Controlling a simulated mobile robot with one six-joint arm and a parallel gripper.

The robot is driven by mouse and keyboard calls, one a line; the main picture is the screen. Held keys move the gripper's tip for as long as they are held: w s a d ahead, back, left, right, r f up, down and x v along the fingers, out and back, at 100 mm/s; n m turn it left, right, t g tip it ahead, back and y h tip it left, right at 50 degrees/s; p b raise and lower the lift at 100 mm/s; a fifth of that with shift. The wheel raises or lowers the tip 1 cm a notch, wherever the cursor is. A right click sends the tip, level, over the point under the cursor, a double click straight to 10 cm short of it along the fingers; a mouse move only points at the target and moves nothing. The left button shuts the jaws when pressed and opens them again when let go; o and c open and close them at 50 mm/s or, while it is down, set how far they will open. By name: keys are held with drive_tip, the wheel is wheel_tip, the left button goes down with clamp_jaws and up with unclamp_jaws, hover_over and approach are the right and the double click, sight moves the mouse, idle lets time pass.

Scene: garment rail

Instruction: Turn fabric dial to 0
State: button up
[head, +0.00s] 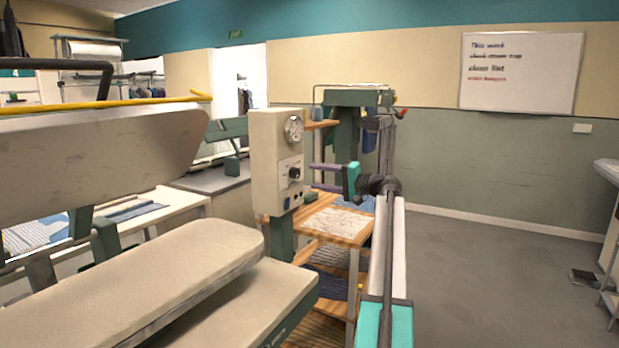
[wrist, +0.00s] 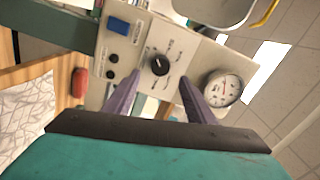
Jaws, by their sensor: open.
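The fabric dial, a black round knob (head: 294,173), is on the front of the cream control box (head: 270,140). In the wrist view the black knob (wrist: 159,65) has printed marks around it, too small to read, so its setting cannot be told. My gripper (head: 312,176) is open and empty in front of the box, with its two purple fingers pointing at the knob. In the wrist view, my gripper's fingertips (wrist: 160,78) lie to either side of the knob, and they look apart from it.
A round gauge (head: 294,130) is above the knob. A blue switch (wrist: 119,26) and small black buttons are below it on the panel. A pressing board (head: 170,270) is at the left. A wooden shelf with cloth (head: 340,222) stands below my gripper.

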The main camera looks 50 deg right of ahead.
drive_tip(key=v, duration=0.7)
drive_tip(key=shift+s, duration=0.15)
idle(0.4)
